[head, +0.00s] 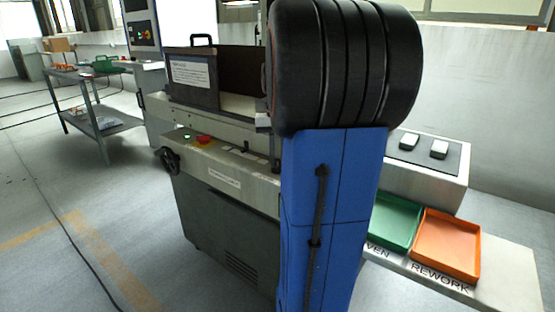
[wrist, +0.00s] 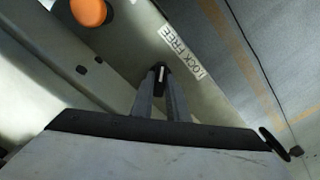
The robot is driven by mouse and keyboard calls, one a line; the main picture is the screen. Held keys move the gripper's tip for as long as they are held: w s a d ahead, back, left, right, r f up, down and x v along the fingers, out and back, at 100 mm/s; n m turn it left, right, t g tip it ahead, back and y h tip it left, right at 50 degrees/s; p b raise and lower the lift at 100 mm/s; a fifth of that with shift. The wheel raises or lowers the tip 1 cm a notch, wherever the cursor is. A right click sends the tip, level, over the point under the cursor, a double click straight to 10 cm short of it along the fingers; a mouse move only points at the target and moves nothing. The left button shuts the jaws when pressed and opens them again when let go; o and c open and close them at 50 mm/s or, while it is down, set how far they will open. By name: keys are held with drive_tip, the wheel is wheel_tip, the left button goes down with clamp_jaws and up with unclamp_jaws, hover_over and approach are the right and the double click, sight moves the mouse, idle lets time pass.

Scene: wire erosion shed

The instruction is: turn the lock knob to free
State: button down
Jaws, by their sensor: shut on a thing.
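The lock knob (wrist: 160,70) is a small black knob with a white mark line, seen between my fingertips in the wrist view. The line runs nearly up and down in that picture. A white label (wrist: 183,50) with the words LOCK and FREE lies on the pale panel just beside it, slanted. My gripper (wrist: 160,92) is shut on the knob, with both grey fingers close together. In the head view my blue arm hides the gripper and the knob.
An orange round button (wrist: 88,12) sits on the machine in the wrist view. In the head view, the machine panel (head: 222,171) carries a red button (head: 203,140), with a black handwheel (head: 169,160) at its left end. Green (head: 391,222) and orange (head: 446,246) trays lie at right.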

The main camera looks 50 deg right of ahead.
drive_tip(key=shift+n, duration=0.5)
drive_tip(key=c, duration=1.7)
unclamp_jaws()
drive_tip(key=shift+r, duration=0.15)
wheel_tip(320, 180, up, 17)
drive_tip(key=shift+r, duration=0.1)
